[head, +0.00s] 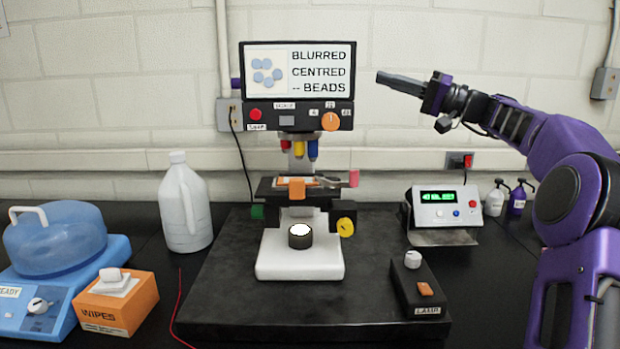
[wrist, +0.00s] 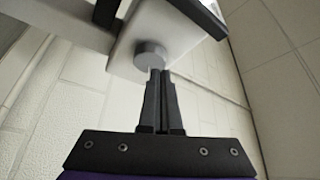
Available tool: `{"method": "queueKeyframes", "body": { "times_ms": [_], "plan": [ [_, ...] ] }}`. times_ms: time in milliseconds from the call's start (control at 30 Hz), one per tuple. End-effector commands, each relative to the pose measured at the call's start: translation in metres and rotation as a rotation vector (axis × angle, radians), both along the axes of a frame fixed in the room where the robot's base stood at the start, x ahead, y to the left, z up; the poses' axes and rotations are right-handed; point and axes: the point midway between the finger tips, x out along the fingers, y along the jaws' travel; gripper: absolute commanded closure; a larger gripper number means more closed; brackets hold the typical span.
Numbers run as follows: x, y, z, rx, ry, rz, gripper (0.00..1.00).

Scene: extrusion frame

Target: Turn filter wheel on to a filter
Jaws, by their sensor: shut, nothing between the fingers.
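My gripper (head: 380,77) is to the right of the microscope's screen (head: 298,69), its fingers pointing left. In the wrist view my gripper (wrist: 157,75) has its two fingers together, with nothing held. Just beyond the fingertips is a round grey knob (wrist: 151,54) on a pale block (wrist: 180,32). The fingertips overlap the knob's lower edge in the picture; I cannot tell whether they touch it. No knob like it shows beside my gripper in the head view. I cannot tell for certain whether it is the filter wheel. The screen reads "BLURRED", "CENTRED" and "-- BEADS".
The microscope has an orange dial (head: 330,121), a yellow knob (head: 345,227) and a green knob (head: 257,212). A lamp box (head: 420,283) and a green-display unit (head: 444,212) stand right. A white jug (head: 184,205) and wipes box (head: 118,302) stand left. The wall is behind.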

Motion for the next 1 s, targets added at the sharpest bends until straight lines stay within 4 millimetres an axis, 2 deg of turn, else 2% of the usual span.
{"method": "queueKeyframes", "body": {
  "times_ms": [367,667,767,1000],
  "plan": [
    [0.003,-0.003,0.000,0.001,0.004,0.002,1.00],
    [0.014,-0.010,-0.021,0.001,0.002,0.003,1.00],
    [0.015,-0.005,-0.025,0.001,0.000,0.003,1.00],
    [0.014,0.023,-0.027,-0.002,-0.001,0.004,1.00]
  ]
}}
